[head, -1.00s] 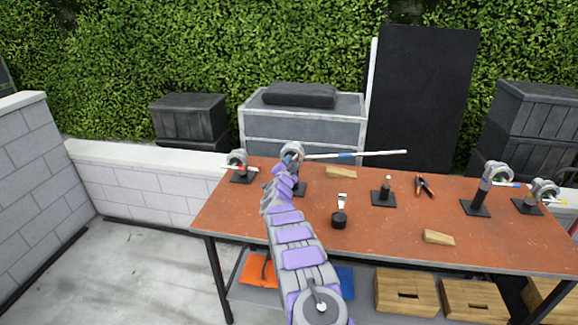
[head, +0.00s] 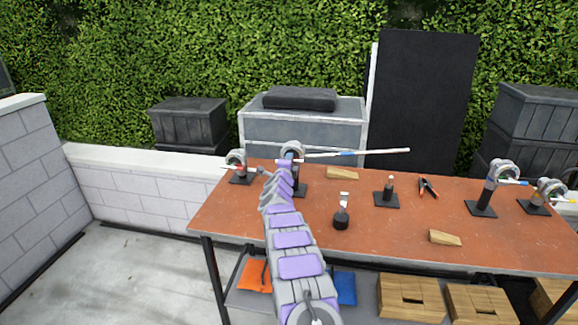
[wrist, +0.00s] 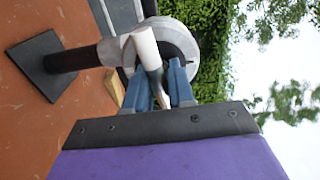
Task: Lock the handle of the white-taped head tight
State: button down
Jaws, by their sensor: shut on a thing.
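The grey head in the middle (head: 293,147) stands on a black post and plate near the table's back left. A white handle (wrist: 146,47) crosses its front in the wrist view, where the grey head (wrist: 176,38) and its black post (wrist: 72,60) lie sideways. My gripper (wrist: 160,85) has its blue fingers close on either side of the handle's lower part and is shut on it. The fingertips partly hide the handle and the head's underside. In the head view my arm's end covers the fingers, and a long white rod with a blue band (head: 348,153) extends right from the head.
Other heads stand at the left (head: 237,158) and right (head: 503,169) of the orange-brown table (head: 350,245). Wood wedges (head: 444,238), a dark brush-like tool (head: 341,219), a short post (head: 387,195) and pliers (head: 428,187) lie between. A low wall (head: 150,185) is behind.

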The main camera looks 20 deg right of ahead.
jog(key=shift+d+f, duration=0.1)
jog(key=shift+f, duration=0.3)
jog(key=c, duration=1.4)
grip_release()
jog(key=shift+s, duration=0.1)
jog(key=o, duration=0.3)
jog(key=shift+r, duration=0.1)
jog(key=shift+o, duration=0.7)
jog(key=shift+r, duration=0.1)
jog(key=shift+r, duration=0.1)
jog(key=v, duration=1.7)
jog(key=shift+p, duration=0.45)
